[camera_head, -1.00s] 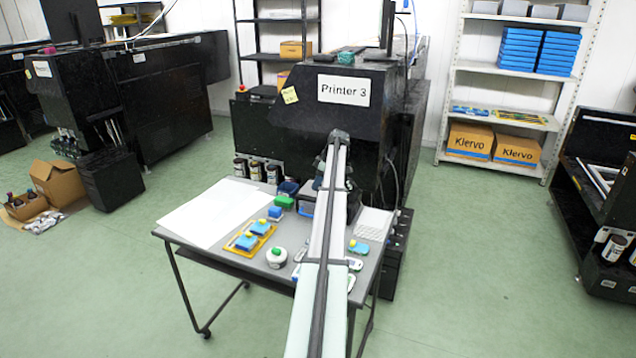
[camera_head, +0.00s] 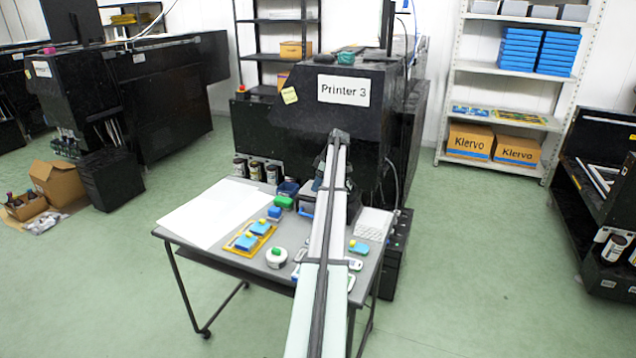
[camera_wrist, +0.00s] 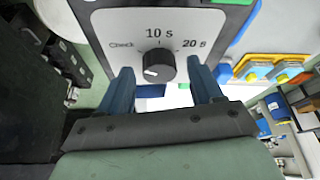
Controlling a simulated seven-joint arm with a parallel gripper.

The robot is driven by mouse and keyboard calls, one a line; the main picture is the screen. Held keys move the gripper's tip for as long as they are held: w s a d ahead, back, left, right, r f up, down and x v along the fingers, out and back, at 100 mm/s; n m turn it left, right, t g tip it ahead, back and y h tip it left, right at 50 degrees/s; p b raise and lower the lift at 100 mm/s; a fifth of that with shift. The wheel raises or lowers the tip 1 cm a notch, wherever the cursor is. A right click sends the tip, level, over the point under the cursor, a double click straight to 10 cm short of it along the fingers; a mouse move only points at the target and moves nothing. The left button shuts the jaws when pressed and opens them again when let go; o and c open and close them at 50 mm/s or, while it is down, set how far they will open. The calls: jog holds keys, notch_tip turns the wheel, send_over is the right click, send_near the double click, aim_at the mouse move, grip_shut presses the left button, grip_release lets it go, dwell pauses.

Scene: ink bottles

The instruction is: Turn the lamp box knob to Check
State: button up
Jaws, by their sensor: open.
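The lamp box (camera_wrist: 207,20) shows in the wrist view as a pale panel with a dark border, labelled Check, 10 s and 20 s. Its round black knob (camera_wrist: 160,65) sits below the 10 s label. A white mark is on the knob's lower-left side, and the Check label (camera_wrist: 121,45) is up and left of the knob. My gripper (camera_wrist: 161,72) is open, with one blue finger on each side of the knob and visible gaps between. Whether the fingertips reach the knob's depth is unclear. In the head view, my arm largely hides the box and gripper.
The grey table (camera_head: 222,256) holds a white sheet (camera_head: 212,212), a yellow tray (camera_head: 241,248) with blue items, a round white item with a green top (camera_head: 276,258) and a keyboard (camera_head: 372,224). The Printer 3 machine (camera_head: 285,140) stands close behind the table.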

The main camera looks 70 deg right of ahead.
jog(key=v, duration=1.4)
jog(key=shift+w+a+f, duration=0.1)
